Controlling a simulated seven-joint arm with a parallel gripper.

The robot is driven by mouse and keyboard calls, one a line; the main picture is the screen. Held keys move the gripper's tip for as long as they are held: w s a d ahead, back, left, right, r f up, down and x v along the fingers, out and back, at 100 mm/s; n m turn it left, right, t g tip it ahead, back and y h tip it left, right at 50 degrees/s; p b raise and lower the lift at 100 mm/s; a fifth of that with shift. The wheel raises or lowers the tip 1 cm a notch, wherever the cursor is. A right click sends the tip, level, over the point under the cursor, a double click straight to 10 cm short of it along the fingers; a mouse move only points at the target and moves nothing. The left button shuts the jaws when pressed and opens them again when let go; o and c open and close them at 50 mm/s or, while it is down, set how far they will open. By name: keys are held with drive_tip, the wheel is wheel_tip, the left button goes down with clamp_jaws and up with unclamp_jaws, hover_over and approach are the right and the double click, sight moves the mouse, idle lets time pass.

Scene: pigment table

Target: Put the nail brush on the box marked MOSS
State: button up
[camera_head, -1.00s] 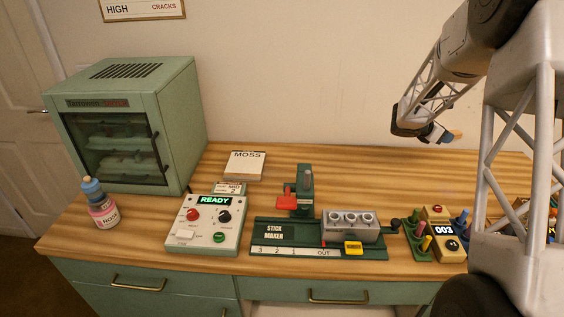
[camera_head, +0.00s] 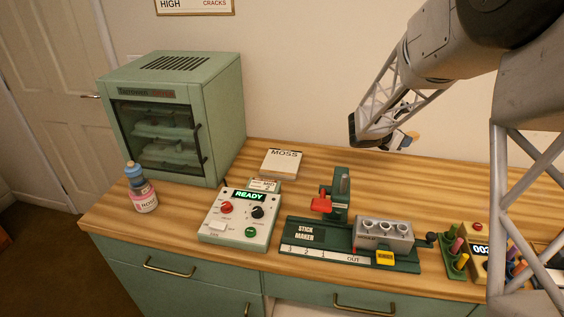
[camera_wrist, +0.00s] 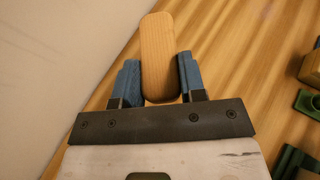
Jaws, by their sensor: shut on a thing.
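The nail brush (camera_wrist: 159,55) shows in the wrist view as a rounded light-wood block. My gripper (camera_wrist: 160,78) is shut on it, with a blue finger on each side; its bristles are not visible. In the head view my gripper (camera_head: 405,141) is held above the back right of the table, and the brush (camera_head: 412,136) is small there and partly hidden. The box marked MOSS (camera_head: 281,163) lies flat at the back of the table, well to the left of my gripper. Its top is white and looks bare.
A green cabinet (camera_head: 222,115) stands left of the MOSS box. A control box reading READY (camera_head: 240,222) and a green stick maker (camera_head: 302,235) with an upright post (camera_head: 341,190) stand in front. A bottle marked ROSE (camera_head: 143,195) is far left. Table behind the stick maker is clear.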

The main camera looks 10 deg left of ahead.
drive_tip(key=s+a+n+t+y, duration=0.2)
drive_tip(key=s+a, duration=0.3)
drive_tip(key=a, duration=0.6)
drive_tip(key=s+a+n+t+y, duration=0.15)
drive_tip(key=s+a, duration=0.35)
drive_tip(key=a, duration=0.7)
drive_tip(key=s+a+n+t+y, duration=0.1)
drive_tip(key=s+a+n+y, duration=0.2)
drive_tip(key=s+a, duration=0.55)
wheel_tip(320, 180, down, 8)
drive_tip(key=w+a, duration=0.2)
drive_tip(key=w, duration=0.1)
drive_tip(key=shift+a, duration=0.25)
drive_tip(key=shift+w+r+h, duration=0.1)
drive_tip(key=shift+h, duration=0.35)
hover_over(277, 165)
drive_tip(key=shift+w+f, duration=0.1)
drive_tip(key=shift+f, duration=0.65)
drive_tip(key=shift+f, duration=1.75)
drive_tip(key=shift+f, duration=0.1)
